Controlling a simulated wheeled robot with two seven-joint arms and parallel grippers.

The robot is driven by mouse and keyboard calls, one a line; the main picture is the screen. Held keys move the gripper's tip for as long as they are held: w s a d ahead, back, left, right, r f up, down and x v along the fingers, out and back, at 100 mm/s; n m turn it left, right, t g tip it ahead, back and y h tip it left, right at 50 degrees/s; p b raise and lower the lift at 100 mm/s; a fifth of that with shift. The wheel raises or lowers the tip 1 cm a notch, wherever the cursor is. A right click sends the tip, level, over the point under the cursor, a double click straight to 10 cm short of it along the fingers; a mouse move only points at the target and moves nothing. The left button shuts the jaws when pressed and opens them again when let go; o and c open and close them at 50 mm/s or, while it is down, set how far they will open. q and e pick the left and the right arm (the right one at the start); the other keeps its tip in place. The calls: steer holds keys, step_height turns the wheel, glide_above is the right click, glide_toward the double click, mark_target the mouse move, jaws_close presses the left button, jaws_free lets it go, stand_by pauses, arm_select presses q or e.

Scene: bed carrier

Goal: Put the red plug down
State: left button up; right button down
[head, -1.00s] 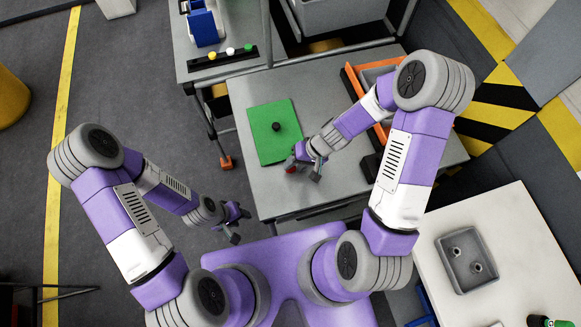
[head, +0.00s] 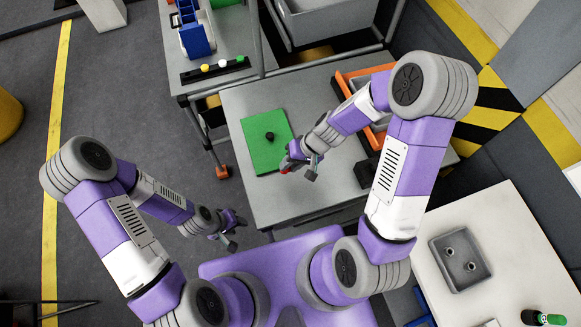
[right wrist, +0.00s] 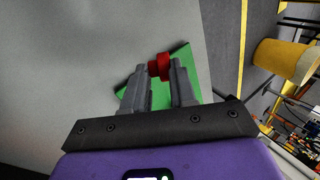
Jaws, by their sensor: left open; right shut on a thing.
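The red plug (head: 284,170) is held at the fingertips of my right gripper (head: 299,168), near the lower right edge of the green mat. In the right wrist view the red plug (right wrist: 159,66) sits between the two grey fingertips, with the green mat (right wrist: 187,60) behind it. The right gripper is shut on the plug; its height over the table cannot be told. The green mat (head: 257,152) lies flat on the grey table with a small black knob-like piece (head: 269,136) on it. My left gripper (head: 232,232) is open and empty, left of the table's front edge.
The grey table (head: 310,210) is bare in front of the mat. An orange-rimmed tray (head: 345,85) and a black block (head: 366,171) are to the right. A rack (head: 215,70) with white, yellow and green pieces stands behind. A white table (head: 490,215) is at right.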

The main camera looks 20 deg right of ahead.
step_height(320, 180, up, 2)
steer(key=shift+r, duration=0.1)
steer(key=w+d+f+n+g+b, duration=0.1)
steer(key=w+d+n+b, duration=0.1)
steer(key=w+d+b, duration=0.1)
steer(key=w+d, duration=0.1)
steer(key=d, duration=0.1)
steer(key=shift+d+f, duration=0.15)
steer(key=shift+d, duration=0.25)
steer(key=shift+s, duration=0.1)
